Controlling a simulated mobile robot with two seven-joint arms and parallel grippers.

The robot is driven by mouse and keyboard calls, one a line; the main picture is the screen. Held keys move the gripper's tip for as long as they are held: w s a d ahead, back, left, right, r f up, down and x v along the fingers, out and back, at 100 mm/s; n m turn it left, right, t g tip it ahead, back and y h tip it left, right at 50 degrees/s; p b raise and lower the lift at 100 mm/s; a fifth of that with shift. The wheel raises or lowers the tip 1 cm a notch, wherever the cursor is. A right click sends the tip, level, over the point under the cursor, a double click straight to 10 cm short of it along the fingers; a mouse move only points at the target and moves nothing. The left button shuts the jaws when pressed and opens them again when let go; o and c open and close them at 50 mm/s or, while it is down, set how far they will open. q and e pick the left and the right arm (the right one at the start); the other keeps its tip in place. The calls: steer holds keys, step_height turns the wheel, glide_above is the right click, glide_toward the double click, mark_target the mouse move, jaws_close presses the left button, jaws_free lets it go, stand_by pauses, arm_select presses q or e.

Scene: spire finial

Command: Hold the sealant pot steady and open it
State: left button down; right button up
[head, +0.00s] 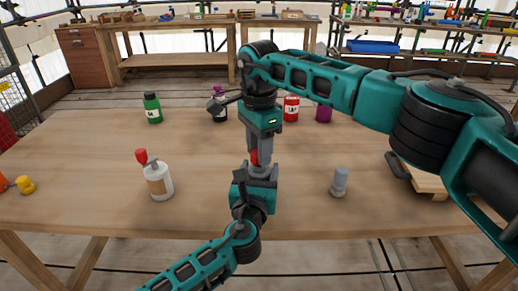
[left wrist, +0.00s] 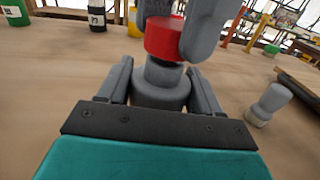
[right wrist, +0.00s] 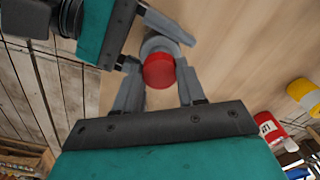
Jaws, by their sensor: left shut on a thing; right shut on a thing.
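The sealant pot is a grey pot (left wrist: 160,92) with a red lid (left wrist: 164,40), held between my two grippers above the near middle of the table. My left gripper (head: 260,170) comes from below and is shut on the pot body, one finger on each side in the left wrist view. My right gripper (head: 262,145) points down from above and is shut on the red lid (right wrist: 158,70). A dark neck shows between lid and body; I cannot tell whether the lid is loose. In the head view the fingers hide most of the pot.
A white bottle with a red cap (head: 158,182) stands left and a grey fitting (head: 339,183) right on the wooden table (head: 90,165). A green bottle (head: 152,108), a red can (head: 291,108) and a purple container (head: 323,113) stand farther back. A yellow piece (head: 25,185) lies far left.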

steer(key=shift+r, duration=0.1)
steer(key=shift+r, duration=1.95)
arm_select(q)
steer(key=shift+c, duration=0.6)
jaws_free()
steer(key=shift+s, duration=0.1)
